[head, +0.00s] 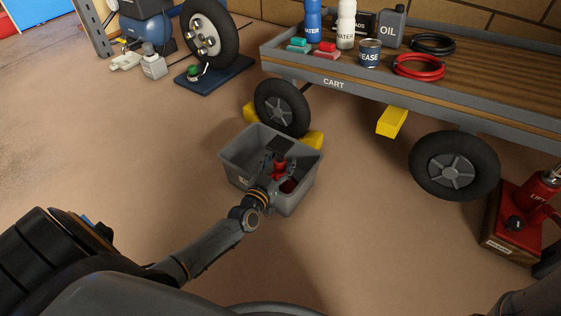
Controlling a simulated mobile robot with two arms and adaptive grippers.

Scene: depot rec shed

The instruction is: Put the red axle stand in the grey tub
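The grey tub (233,172) stands on the floor beside the cart's near left wheel. My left arm reaches over its near rim, and my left gripper (272,166) is inside the tub's outline. The red axle stand (280,170) shows at the fingers, which appear closed around it. A dark plate shows just above the red part, and more red shows lower in the tub. I cannot tell whether the stand touches the tub floor. Only a piece of my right arm shows at the bottom right; its gripper is not visible.
The cart (334,84) stands behind the tub, with bottles, cans and hoses on its deck. Yellow wheel chocks (391,121) lie by it. A red jack (519,210) stands at the right. A wheel on a blue base (213,82) is at the back left. The left floor is clear.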

